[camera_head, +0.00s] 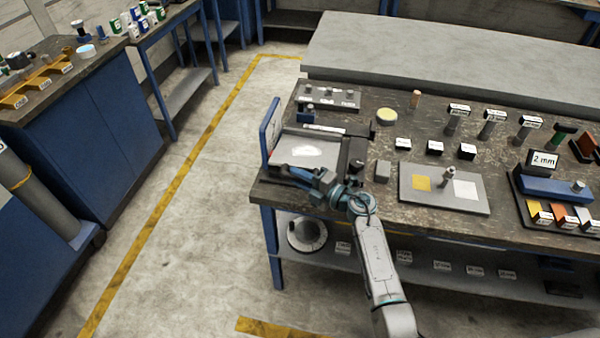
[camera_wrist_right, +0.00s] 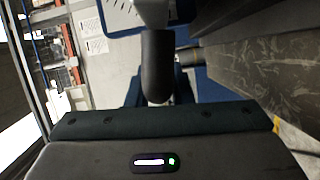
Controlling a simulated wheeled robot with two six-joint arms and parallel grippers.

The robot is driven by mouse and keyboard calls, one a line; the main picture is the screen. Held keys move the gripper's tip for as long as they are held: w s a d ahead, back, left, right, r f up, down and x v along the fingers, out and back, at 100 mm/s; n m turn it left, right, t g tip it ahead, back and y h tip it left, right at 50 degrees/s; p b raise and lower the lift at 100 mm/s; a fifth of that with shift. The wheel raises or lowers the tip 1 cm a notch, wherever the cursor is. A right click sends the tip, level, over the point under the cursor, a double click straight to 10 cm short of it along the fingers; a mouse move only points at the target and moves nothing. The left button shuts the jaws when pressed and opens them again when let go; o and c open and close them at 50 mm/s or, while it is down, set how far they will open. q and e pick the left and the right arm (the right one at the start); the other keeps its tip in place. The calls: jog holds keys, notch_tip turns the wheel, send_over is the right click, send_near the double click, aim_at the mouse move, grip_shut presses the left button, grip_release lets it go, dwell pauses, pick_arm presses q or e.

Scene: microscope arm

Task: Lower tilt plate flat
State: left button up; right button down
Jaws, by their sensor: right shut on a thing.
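My right gripper (camera_head: 290,173) reaches in at the bench's front left corner, low by the panel's near edge. In the right wrist view a dark cylindrical handle (camera_wrist_right: 157,65) stands between the blue fingers of my right gripper (camera_wrist_right: 157,95), which is shut on it. The handle is hard to make out in the head view. My left gripper is out of view.
Small dark blocks (camera_head: 403,145) with labels and a grey plate with yellow and white squares (camera_head: 452,208) stand on the bench to the right. A blue labelled stand (camera_head: 555,188) is at far right. The floor left of the bench is clear.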

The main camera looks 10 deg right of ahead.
jog(key=shift+f, duration=0.5)
jog(key=c, duration=1.3)
grip_release()
jog(key=b+v, duration=0.2)
jog(key=v, duration=0.8)
jog(key=shift+s+d, duration=0.3)
jog(key=shift+c, duration=0.3)
